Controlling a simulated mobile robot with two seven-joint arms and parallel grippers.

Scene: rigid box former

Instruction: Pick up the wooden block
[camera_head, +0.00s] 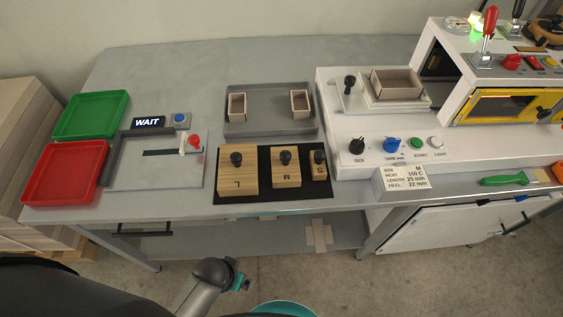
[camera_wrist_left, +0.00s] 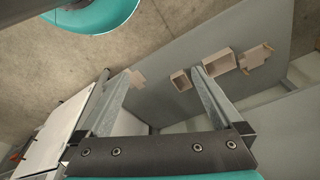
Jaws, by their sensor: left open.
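Three wooden blocks with dark knobs stand in a row on a black mat (camera_head: 268,197) on the table in the head view. The largest, marked L (camera_head: 238,177), is at the left, the middle one marked M (camera_head: 286,173) is beside it, and the small one marked S (camera_head: 319,171) is at the right. My left gripper (camera_wrist_left: 152,75) is open and empty in the left wrist view, with its fingers wide apart, away from the blocks. No block shows in that view. My right gripper is not in view.
A grey tray (camera_head: 268,127) with two small cartons stands behind the blocks. A white machine (camera_head: 345,150) with knobs stands to their right. Green (camera_head: 91,115) and red (camera_head: 66,172) trays lie at the left. Cartons (camera_wrist_left: 181,80) rest on a lower shelf (camera_wrist_left: 165,105).

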